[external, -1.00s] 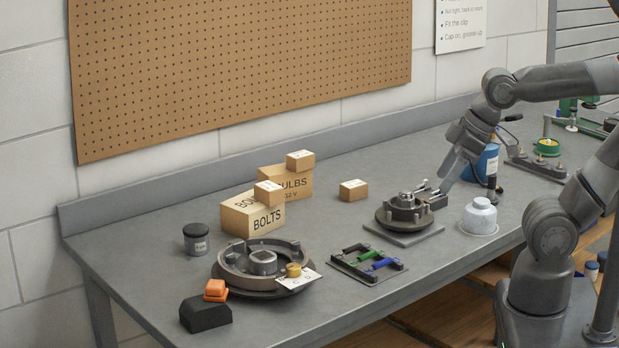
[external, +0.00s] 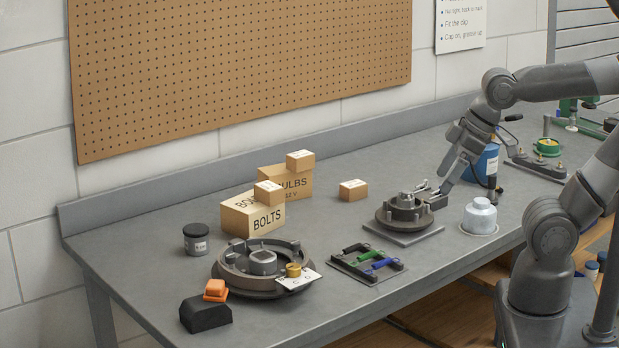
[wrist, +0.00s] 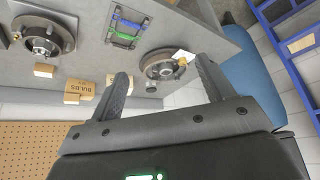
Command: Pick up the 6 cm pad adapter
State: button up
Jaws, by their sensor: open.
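I cannot tell which part is the 6 cm pad adapter; no size marking is readable. A small tray (external: 340,270) at the bench's front holds black, green (external: 367,256) and blue (external: 382,264) pieces. It also shows in the wrist view (wrist: 122,40). A rack (external: 530,163) with a green and yellow part (external: 546,147) stands at the far right. My gripper (wrist: 161,65) is open and empty, with its fingers spread wide. The ring-shaped drum assembly (wrist: 150,72) shows between its fingers, at a distance.
A hub assembly (external: 402,213) on a plate and a pale container (external: 480,216) stand near my arm, with a blue can (external: 489,163) behind. Cardboard boxes (external: 252,216), a dark jar (external: 196,240) and a black block (external: 206,314) occupy the left half. Bare bench lies behind the tray.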

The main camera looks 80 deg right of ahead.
jog(key=shift+o, duration=0.6)
jog(key=shift+w, duration=0.1)
jog(key=w+d+r, duration=0.1)
jog(key=w+r, duration=0.1)
jog(key=w, duration=0.5)
jog(key=w+d+r, duration=0.1)
jog(key=w+r, duration=0.2)
jog(key=w, duration=0.4)
jog(key=g, duration=0.1)
send_over(198, 228)
jog(key=s, duration=0.4)
notch_tip(198, 228, down, 19)
jog(key=shift+n, duration=0.4)
jog(key=x, duration=0.5)
jog(key=shift+f, duration=0.25)
jog(key=shift+w+x, duration=0.15)
jog(key=shift+x, duration=1.2)
jog(key=shift+w+x, duration=0.1)
jog(key=shift+x, duration=1.3)
jog(key=shift+a+r, duration=0.15)
jog(key=shift+r, duration=0.05)
jog(key=shift+c, duration=0.5)
